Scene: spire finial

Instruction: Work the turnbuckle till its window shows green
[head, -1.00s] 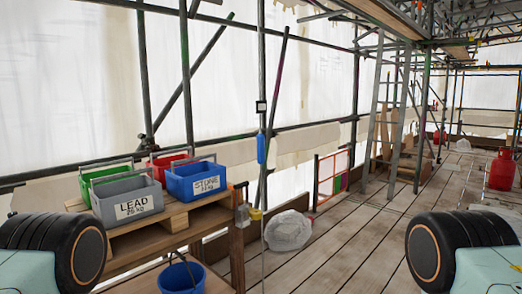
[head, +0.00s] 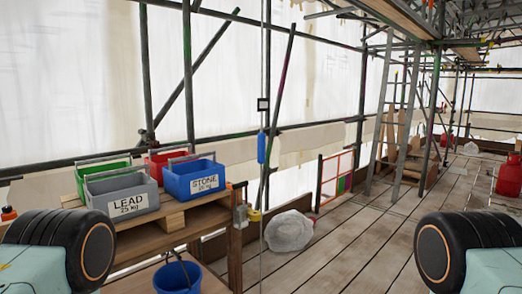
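A thin vertical line hangs near the middle of the head view, with a slim blue body (head: 261,147) on it that may be the turnbuckle. A small dark-framed box with a pale face (head: 263,104) sits on the line just above the blue body. I see no green on it, and it is too small to read. Only black rounded joints of my two arms show, at the lower left and lower right. Neither gripper is in view, and nothing of mine touches the line.
Grey LEAD (head: 122,194), blue STONE (head: 195,180), green (head: 88,178) and red (head: 160,162) bins stand on a wooden bench. A blue bucket (head: 177,277) is below. A pale sack (head: 288,231) lies on the planks. A ladder (head: 381,115) stands beyond; the right-hand planks are mostly clear.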

